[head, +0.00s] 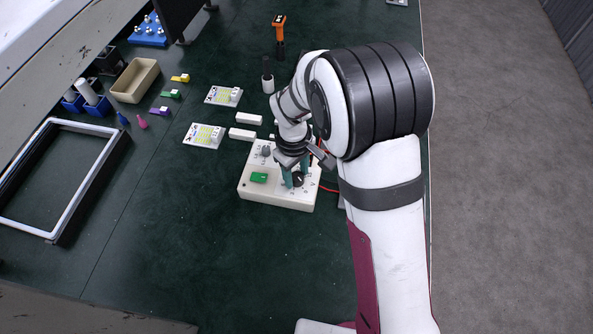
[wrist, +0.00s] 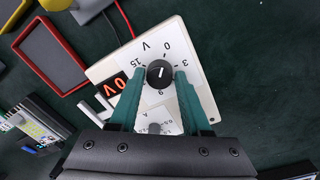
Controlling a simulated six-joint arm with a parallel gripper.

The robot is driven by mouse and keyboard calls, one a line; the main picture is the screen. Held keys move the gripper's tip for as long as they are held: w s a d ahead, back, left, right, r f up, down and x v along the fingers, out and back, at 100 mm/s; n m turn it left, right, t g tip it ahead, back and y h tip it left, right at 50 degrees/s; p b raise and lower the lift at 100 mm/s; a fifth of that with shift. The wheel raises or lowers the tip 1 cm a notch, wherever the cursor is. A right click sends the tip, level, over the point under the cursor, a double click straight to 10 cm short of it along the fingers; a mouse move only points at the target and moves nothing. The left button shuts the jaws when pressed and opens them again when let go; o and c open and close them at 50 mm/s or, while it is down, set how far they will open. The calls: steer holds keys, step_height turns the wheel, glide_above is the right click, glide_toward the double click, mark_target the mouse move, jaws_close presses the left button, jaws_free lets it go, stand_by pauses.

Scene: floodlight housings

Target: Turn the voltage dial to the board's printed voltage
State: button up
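The voltage dial (wrist: 160,73) is a round black knob with a white pointer line, on a white panel. Its scale shows 0, 3, 15 and other numbers, with a V beside it. The pointer leans toward the 0. An orange display (wrist: 116,84) beside it reads 0V. My gripper (wrist: 160,72) has its two teal fingers on either side of the dial; whether they touch it I cannot tell. In the head view the dial (head: 298,180) shows between the fingers on the white power box (head: 280,203). White boards (head: 204,135) (head: 223,96) lie beyond it; their print is unreadable.
A tan bin (head: 135,80) and an empty frame (head: 70,170) stand left. The front of the green table is clear.

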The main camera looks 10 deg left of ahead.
jaws_close()
